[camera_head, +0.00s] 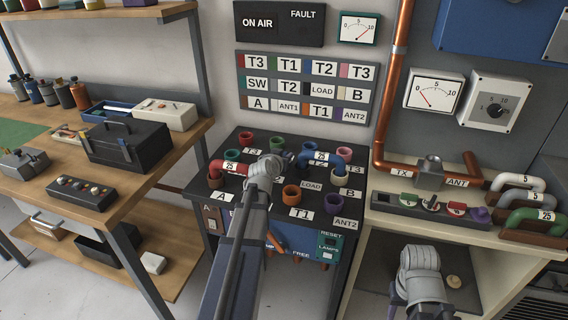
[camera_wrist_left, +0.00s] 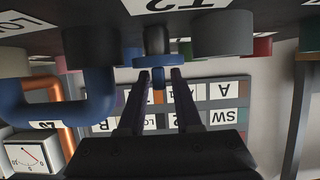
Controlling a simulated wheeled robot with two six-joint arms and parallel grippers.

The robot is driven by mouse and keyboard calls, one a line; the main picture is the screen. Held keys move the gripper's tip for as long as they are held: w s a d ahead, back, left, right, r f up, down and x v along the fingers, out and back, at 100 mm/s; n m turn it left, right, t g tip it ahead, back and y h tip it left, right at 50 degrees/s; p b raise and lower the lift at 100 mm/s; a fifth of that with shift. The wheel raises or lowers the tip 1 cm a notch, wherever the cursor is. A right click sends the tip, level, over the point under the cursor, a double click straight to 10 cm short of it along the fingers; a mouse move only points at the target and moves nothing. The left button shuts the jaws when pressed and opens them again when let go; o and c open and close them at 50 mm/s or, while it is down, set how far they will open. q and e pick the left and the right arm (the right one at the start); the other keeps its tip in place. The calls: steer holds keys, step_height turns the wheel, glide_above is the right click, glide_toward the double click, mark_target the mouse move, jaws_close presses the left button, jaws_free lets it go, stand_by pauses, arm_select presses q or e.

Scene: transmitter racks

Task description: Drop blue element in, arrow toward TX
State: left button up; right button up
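My left gripper (camera_wrist_left: 161,76) is shut on a blue tab in the left wrist view. The tab belongs to the blue element (camera_wrist_left: 158,62), a blue disc with a short dark cylinder beyond it. In the head view my left wrist covers the element and fingertips, above the black socket table. The grey metal line section (camera_head: 429,172) sits in the copper pipe at the right, between the labels TX (camera_head: 401,172) and ANT (camera_head: 457,183). I cannot make out the element's arrow. My right arm is at the lower right; its fingers are not clear.
A dark rail (camera_head: 385,203) before the line section holds several coloured elements. Numbered U-links (camera_head: 530,220) stand right of it. The socket table (camera_head: 222,180) carries coloured sockets, a red link (camera_head: 229,167) and a blue link (camera_head: 322,157). A wooden bench (camera_head: 115,200) is at left.

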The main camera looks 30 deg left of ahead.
arm_select(q)
jaws_close()
stand_by(0.5)
step_height(320, 180, up, 11)
steer(key=p, duration=1)
steer(key=shift+f, duration=0.2)
